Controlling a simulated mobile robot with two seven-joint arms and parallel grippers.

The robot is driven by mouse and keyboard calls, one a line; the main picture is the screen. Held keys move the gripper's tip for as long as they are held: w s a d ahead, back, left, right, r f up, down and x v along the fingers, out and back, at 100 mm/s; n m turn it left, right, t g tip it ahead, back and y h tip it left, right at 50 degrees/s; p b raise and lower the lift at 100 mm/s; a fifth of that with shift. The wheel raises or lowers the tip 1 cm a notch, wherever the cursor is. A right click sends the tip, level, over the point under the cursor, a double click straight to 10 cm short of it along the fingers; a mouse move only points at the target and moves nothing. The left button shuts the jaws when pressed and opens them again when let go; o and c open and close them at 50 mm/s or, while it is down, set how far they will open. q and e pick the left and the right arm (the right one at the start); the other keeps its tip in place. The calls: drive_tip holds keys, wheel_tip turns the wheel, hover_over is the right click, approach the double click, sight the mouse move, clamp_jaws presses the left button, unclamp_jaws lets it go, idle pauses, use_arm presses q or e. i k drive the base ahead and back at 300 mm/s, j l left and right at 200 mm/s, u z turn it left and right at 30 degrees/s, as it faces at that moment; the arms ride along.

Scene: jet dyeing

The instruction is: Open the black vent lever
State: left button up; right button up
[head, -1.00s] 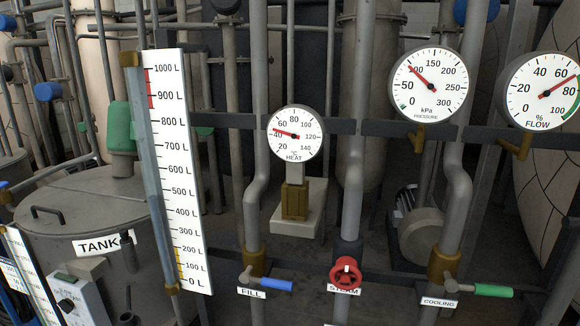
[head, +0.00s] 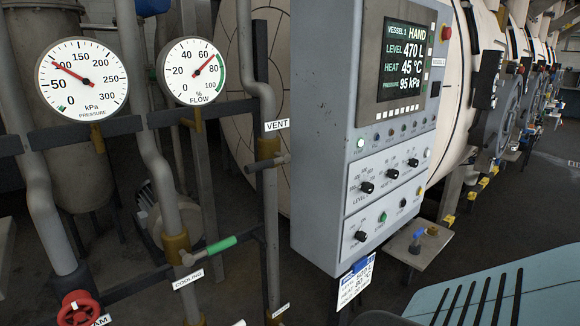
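The black vent lever (head: 264,164) is in the middle of the head view, on a vertical grey pipe (head: 270,215). It lies roughly level, crosswise to the pipe, with its dark grip to the left. A white VENT label (head: 276,126) is above it. Neither of my grippers is in view, and nothing touches the lever.
A grey control cabinet (head: 330,140) stands close to the right of the lever; its screen reads 470 L, 45 °C, 95 kPa. The green cooling lever (head: 221,244) and red steam handwheel (head: 78,309) are lower left. A teal slotted surface (head: 500,295) fills the lower right.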

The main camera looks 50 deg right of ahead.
sight(285, 158)
drive_tip(key=z, duration=1.4)
